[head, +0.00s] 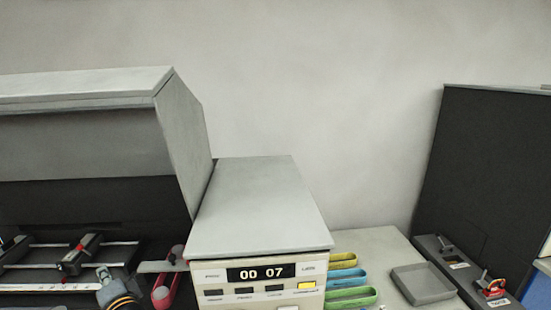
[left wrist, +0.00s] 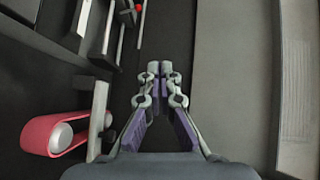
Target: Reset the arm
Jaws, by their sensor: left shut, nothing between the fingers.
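My left gripper (head: 104,273) shows at the bottom left of the head view, in front of the large grey machine (head: 190,120). In the left wrist view its fingers (left wrist: 160,70) are together with nothing between them. They hang over a dark surface, apart from the red belt loop (left wrist: 50,135) at left and the grey panel (left wrist: 235,90) at right. The red loop also shows in the head view (head: 163,292), right of the gripper. My right gripper is in neither view.
A beige box with a "00 07" display (head: 260,272) stands right of the gripper. Beyond it are yellow, blue and green loops (head: 350,297), an empty grey tray (head: 424,284) and a tall dark panel (head: 490,170). Metal rails (head: 60,287) lie at the left.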

